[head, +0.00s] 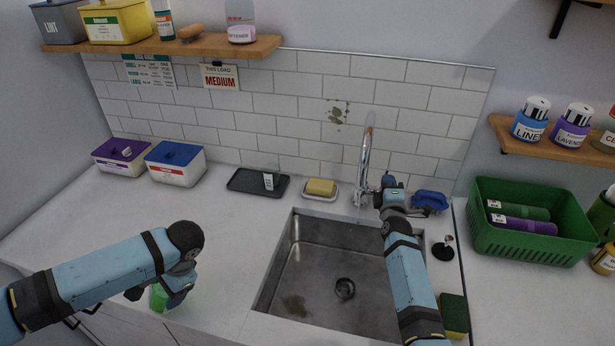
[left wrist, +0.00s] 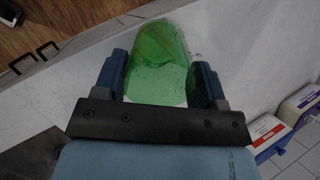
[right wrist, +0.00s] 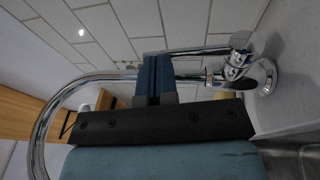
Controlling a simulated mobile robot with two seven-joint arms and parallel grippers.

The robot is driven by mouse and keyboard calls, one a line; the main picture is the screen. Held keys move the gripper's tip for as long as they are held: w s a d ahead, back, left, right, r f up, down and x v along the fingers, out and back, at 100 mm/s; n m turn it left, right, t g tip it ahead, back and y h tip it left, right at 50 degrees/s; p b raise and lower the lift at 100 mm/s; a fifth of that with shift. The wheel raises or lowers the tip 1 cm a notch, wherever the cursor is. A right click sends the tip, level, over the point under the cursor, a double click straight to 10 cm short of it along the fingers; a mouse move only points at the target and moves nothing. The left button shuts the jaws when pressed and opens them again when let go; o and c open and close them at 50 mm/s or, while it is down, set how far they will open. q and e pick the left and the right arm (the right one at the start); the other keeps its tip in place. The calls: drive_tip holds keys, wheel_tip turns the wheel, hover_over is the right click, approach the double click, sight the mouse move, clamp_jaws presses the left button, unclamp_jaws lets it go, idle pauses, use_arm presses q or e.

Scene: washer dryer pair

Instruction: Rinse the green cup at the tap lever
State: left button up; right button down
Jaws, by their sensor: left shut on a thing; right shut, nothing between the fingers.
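The translucent green cup (head: 157,297) is in my left gripper (left wrist: 160,80), over the counter's front edge, left of the sink. In the left wrist view the cup (left wrist: 157,55) sits between the two fingers. In the head view my left arm hides part of it. The chrome tap (head: 365,160) stands behind the sink (head: 330,270), its spout arching upward. My right gripper (head: 388,184) is shut and empty beside the tap. In the right wrist view its fingers (right wrist: 153,75) are close to the thin chrome tap lever (right wrist: 205,51); I cannot tell whether they touch.
A yellow sponge on a dish (head: 320,187) and a dark tray (head: 257,182) lie behind the sink. A blue object (head: 430,200) and a green basket (head: 530,225) are to the right. The counter left of the sink is largely clear.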

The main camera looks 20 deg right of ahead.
use_arm(q)
drive_tip(key=shift+w+d, duration=0.2)
drive_tip(key=shift+w, duration=0.05)
use_arm(e)
drive_tip(key=shift+w+d, duration=0.1)
drive_tip(key=shift+w, duration=0.2)
drive_tip(key=shift+r, duration=0.15)
